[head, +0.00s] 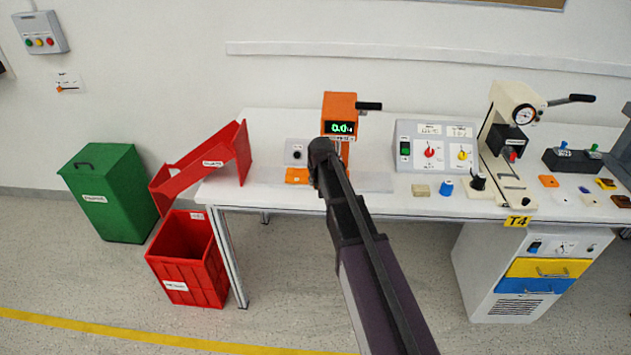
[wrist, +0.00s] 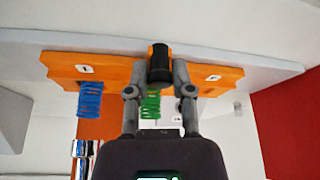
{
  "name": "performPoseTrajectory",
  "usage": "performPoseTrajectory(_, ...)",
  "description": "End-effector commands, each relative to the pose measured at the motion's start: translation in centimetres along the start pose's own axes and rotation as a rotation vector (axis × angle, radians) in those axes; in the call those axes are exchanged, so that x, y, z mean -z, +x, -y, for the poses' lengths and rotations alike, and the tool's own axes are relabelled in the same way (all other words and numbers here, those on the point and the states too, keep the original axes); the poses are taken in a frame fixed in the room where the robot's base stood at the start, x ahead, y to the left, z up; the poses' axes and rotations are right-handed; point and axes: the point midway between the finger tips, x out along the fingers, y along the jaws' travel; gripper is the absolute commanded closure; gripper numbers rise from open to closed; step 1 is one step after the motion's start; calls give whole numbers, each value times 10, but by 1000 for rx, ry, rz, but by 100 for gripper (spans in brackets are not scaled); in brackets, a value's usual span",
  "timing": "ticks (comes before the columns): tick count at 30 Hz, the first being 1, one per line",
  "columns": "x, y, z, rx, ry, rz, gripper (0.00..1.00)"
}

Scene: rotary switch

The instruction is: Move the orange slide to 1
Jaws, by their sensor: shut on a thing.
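The orange slide (wrist: 159,48), with a black end, stands at the middle of an orange plate (wrist: 110,68) in the wrist view. My gripper (wrist: 160,74) is shut on the slide, with one finger on each side. A small white label (wrist: 85,70) lies left of the slide and another (wrist: 212,78) lies right of it. Their marks are too small to read surely. In the head view my arm hides the slide and most of the gripper, in front of the orange device (head: 340,106) with a lit green display.
A blue spring (wrist: 90,100) and a green spring (wrist: 151,104) show by the plate. A grey button box (head: 296,150) stands left of my gripper on the white table (head: 270,122). A grey control panel (head: 440,135) stands to the right. A red chute (head: 205,165) is at the left end.

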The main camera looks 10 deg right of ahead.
Motion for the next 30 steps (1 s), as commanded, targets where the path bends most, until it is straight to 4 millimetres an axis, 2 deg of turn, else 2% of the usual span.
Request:
performPoseTrajectory(5,0,0,5,1,-5,0,100)
performPoseTrajectory(6,0,0,6,1,-6,0,58)
performPoseTrajectory(8,0,0,7,2,-8,0,40)
performPoseTrajectory(9,0,0,8,2,-8,-1,35)
performPoseTrajectory(24,0,0,9,3,-9,0,35)
performPoseTrajectory(30,-20,-16,6,2,-7,29,35)
